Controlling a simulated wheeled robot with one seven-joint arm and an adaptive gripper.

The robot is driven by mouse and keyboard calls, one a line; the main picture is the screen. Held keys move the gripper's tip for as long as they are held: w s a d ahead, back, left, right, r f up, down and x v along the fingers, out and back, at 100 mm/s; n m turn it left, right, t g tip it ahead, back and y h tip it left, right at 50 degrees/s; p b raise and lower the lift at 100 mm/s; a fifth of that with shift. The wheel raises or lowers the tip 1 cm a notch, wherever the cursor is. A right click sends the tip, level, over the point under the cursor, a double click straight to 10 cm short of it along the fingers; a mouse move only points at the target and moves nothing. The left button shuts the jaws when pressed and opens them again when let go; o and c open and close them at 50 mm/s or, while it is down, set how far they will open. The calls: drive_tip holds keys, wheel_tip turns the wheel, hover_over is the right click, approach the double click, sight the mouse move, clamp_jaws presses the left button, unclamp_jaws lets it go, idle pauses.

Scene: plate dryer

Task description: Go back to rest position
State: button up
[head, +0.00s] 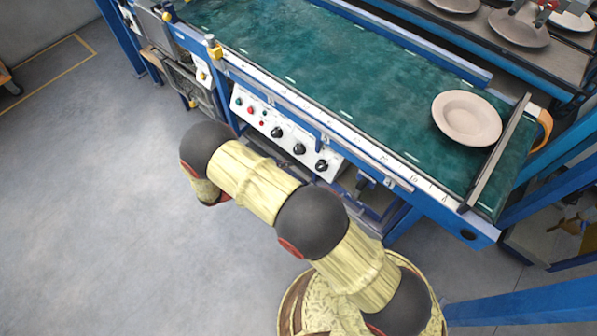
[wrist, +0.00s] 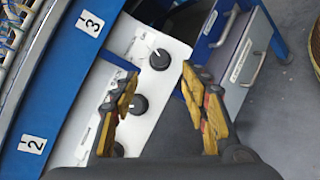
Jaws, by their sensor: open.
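My gripper (wrist: 162,100) is open and empty in the wrist view, with its yellow-and-black fingers spread apart. Between and beyond the fingers is the white control panel (wrist: 158,35) with black knobs. In the head view my arm bends out over the grey floor in front of the machine, and the gripper's fingers cannot be made out there. A beige plate (head: 467,118) lies on the green conveyor belt (head: 330,70) at its right end, well apart from my arm.
The machine's blue front edge and its control panel (head: 285,130) are close to my arm. A dark bar (head: 497,150) crosses the belt's right end. More plates (head: 519,28) sit on a rack behind. A drawer cabinet (wrist: 238,55) shows beside the panel.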

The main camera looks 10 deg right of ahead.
drive_tip(key=shift+s+a+r, duration=0.1)
drive_tip(key=shift+a, duration=0.4)
drive_tip(key=s+d+f+n+g+y, duration=0.1)
drive_tip(key=s+f+n+g, duration=0.15)
drive_tip(key=s, duration=0.35)
drive_tip(key=s+r+m+g+y, duration=0.2)
drive_tip(key=s+r+y, duration=0.1)
drive_tip(key=s+r, duration=0.15)
drive_tip(key=s+d+r+m+t+y+p, duration=0.1)
drive_tip(key=s+d+r+m+t+y, duration=0.1)
drive_tip(key=r, duration=1.2)
drive_tip(key=s+d+r+m+t+y+p, duration=0.2)
drive_tip(key=s+d+r+m+y, duration=0.3)
drive_tip(key=r, duration=1)
drive_tip(key=s+d+r+m+t+y+p, duration=0.1)
drive_tip(key=s+d+r+m+t+y, duration=0.2)
drive_tip(key=r, duration=1.2)
drive_tip(key=shift+s+d+t+y, duration=0.15)
drive_tip(key=shift+d+t+y, duration=0.2)
drive_tip(key=shift+d+y, duration=0.25)
